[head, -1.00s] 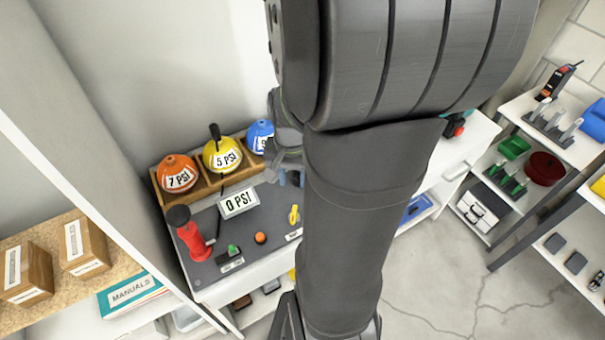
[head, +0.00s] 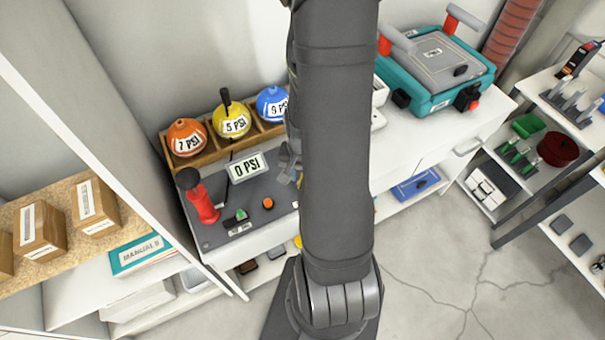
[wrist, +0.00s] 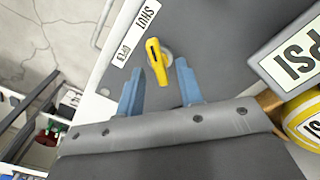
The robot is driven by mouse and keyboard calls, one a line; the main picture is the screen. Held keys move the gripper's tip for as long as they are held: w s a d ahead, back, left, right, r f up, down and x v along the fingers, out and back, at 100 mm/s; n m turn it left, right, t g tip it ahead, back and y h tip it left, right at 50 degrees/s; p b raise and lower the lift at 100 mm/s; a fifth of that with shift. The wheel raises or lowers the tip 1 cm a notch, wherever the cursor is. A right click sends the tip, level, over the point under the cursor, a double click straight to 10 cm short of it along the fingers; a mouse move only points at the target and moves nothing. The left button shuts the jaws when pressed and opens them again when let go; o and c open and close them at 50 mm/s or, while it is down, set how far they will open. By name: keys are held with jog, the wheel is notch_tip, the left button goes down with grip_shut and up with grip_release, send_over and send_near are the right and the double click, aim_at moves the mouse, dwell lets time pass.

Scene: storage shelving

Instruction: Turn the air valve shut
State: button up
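The air valve's yellow lever (wrist: 157,62) shows in the wrist view on a dark grey panel, beside a white strip label (wrist: 130,45) reading SHUT at one end, with a smaller word, apparently OPEN, at the other. My gripper (wrist: 159,75) is open, its two blue fingers on either side of the lever with gaps between. I cannot tell whether the fingers are down at lever height. In the head view my gripper (head: 288,165) is mostly hidden behind my arm, and the lever is hidden too. A sign (head: 246,167) on the panel reads 0 PSI.
A red pump (head: 203,203) with a black knob stands at the panel's left. Orange (head: 186,137), yellow (head: 231,121) and blue (head: 271,103) balls with PSI labels sit in a wooden rack behind. A teal case (head: 436,75) is on the counter at right.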

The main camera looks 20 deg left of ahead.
jog(key=shift+f, duration=0.25)
jog(key=shift+c, duration=0.4)
grip_shut()
jog(key=shift+m, duration=0.7)
jog(key=shift+o, duration=0.4)
grip_release()
jog(key=shift+r, duration=0.15)
notch_tip(320, 180, up, 17)
